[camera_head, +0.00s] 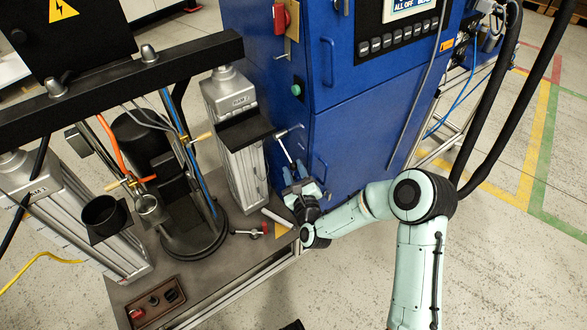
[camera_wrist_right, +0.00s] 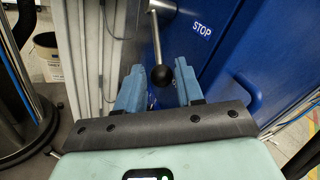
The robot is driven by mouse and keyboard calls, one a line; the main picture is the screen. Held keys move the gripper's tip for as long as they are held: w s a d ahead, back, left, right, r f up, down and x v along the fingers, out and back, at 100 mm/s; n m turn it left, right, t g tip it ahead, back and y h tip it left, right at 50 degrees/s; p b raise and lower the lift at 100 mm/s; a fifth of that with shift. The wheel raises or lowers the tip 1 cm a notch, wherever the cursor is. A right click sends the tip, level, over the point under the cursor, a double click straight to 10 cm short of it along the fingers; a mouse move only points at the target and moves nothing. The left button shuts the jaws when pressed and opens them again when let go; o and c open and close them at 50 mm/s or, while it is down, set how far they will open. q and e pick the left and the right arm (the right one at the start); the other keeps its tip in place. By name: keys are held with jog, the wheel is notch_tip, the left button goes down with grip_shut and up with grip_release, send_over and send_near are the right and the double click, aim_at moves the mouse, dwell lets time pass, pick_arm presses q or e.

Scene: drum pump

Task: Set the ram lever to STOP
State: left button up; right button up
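The ram lever (camera_head: 285,150) is a thin metal rod on the side of the blue cabinet. In the right wrist view its rod (camera_wrist_right: 155,38) hangs down, slightly tilted, and ends in a black ball knob (camera_wrist_right: 161,76). A blue STOP label (camera_wrist_right: 202,29) with white letters is to the right of the rod. My right gripper (camera_head: 297,176) is at the lever's lower end. In the wrist view its two blue fingers (camera_wrist_right: 160,86) are apart, with the knob between their tips; I cannot tell whether either touches it. My left gripper is not in view.
The blue cabinet (camera_head: 365,130) stands close beside my right gripper. A silver column (camera_head: 240,150) rises left of the lever. A brown tray (camera_head: 152,300) sits at the front. Open floor is at right.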

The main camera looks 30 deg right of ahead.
jog(key=shift+w+d, duration=0.15)
jog(key=shift+w, duration=0.45)
grip_shut()
pick_arm(q)
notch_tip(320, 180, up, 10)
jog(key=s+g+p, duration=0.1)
jog(key=p, duration=1)
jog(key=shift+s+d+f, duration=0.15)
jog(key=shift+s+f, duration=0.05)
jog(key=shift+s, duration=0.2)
pick_arm(e)
notch_tip(320, 180, up, 6)
jog(key=s+n+g+y, duration=0.1)
jog(key=n+g, duration=0.1)
jog(key=g, duration=0.4)
jog(key=shift+r, duration=0.2)
jog(key=shift+s, duration=0.15)
